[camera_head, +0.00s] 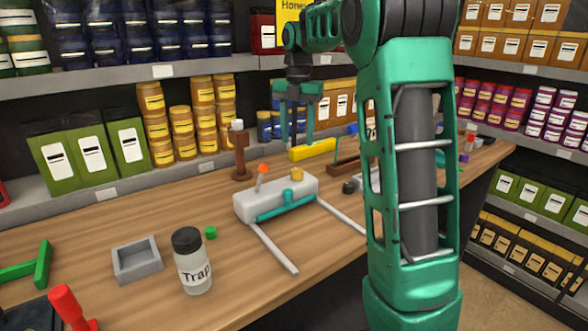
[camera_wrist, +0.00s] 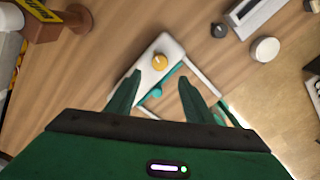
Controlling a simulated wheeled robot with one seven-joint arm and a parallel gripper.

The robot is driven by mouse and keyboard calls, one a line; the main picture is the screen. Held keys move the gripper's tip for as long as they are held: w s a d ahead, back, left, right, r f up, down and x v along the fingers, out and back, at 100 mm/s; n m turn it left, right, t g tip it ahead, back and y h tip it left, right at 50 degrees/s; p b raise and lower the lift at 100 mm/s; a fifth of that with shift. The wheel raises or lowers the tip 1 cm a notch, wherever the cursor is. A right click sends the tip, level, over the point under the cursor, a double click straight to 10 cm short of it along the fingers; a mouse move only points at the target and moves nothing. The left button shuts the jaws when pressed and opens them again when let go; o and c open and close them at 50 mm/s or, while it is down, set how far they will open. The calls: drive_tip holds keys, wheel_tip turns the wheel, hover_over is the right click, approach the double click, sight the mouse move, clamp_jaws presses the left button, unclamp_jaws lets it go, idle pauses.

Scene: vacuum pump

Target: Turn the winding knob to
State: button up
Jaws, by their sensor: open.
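A white device (camera_head: 255,205) with two pale legs stands on the wooden counter. It carries a yellow knob (camera_head: 297,174), an orange-tipped lever (camera_head: 262,170) and a teal bar with a small teal knob (camera_head: 288,196). I cannot tell which part is the winding knob. My gripper (camera_head: 296,141) is open and empty, pointing down above and behind the device, apart from it. In the wrist view, the yellow knob (camera_wrist: 159,62) shows just beyond my fingertips (camera_wrist: 158,80). My left finger hides part of the white body, and the lever does not show there.
A brown post (camera_head: 240,155) stands behind left, a yellow bar (camera_head: 312,150) behind. A red-handled tool (camera_head: 68,305) is front left. Stocked shelves line the back.

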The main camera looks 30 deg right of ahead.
sight(297, 170)
wheel_tip(297, 170, down, 11)
drive_tip(key=shift+w+r, duration=0.1)
idle(0.4)
drive_tip(key=c, duration=1.1)
